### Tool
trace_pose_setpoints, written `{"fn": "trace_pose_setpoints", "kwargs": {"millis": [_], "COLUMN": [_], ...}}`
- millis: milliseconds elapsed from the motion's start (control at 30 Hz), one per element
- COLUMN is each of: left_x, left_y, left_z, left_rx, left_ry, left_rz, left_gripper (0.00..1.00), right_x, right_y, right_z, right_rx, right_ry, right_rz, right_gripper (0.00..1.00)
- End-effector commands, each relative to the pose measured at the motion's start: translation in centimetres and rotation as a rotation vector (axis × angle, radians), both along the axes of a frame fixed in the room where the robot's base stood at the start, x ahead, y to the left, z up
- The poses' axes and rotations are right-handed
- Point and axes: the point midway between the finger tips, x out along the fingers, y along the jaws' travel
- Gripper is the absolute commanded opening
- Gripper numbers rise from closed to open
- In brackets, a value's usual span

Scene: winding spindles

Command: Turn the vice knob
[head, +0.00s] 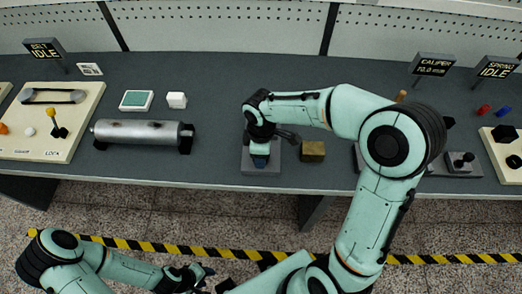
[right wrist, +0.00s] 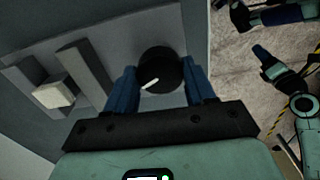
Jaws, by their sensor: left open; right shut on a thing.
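The vice (head: 247,166) is a grey block near the table's front edge, mostly covered by my right arm in the head view. In the right wrist view its grey plate (right wrist: 115,38) carries two upright jaws with a pale block (right wrist: 56,93) by them. The vice knob (right wrist: 161,70) is round and black with a white pointer line. My right gripper (right wrist: 160,88) is shut on the knob, one blue finger on each side; in the head view it (head: 261,160) points down at the vice. My left gripper (head: 200,276) is open and empty, low in front of the table.
A brass-coloured block (head: 312,151) sits just right of the vice. A metal cylinder (head: 140,132) lies on dark supports to the left, with a white cube (head: 177,100) behind it. A belt panel (head: 70,143) is far left. Table between cylinder and vice is clear.

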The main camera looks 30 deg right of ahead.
Motion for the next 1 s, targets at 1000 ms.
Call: {"fn": "trace_pose_setpoints", "kwargs": {"millis": [1000], "left_x": [3.8], "left_y": [0.0], "left_z": [4.1], "left_rx": [0.000], "left_ry": [-0.043], "left_rz": [0.000], "left_gripper": [0.43], "right_x": [0.3], "right_y": [0.0], "right_z": [0.3], "right_rx": [-0.001], "right_ry": [-0.005], "right_rz": [0.966], "right_gripper": [0.23]}}
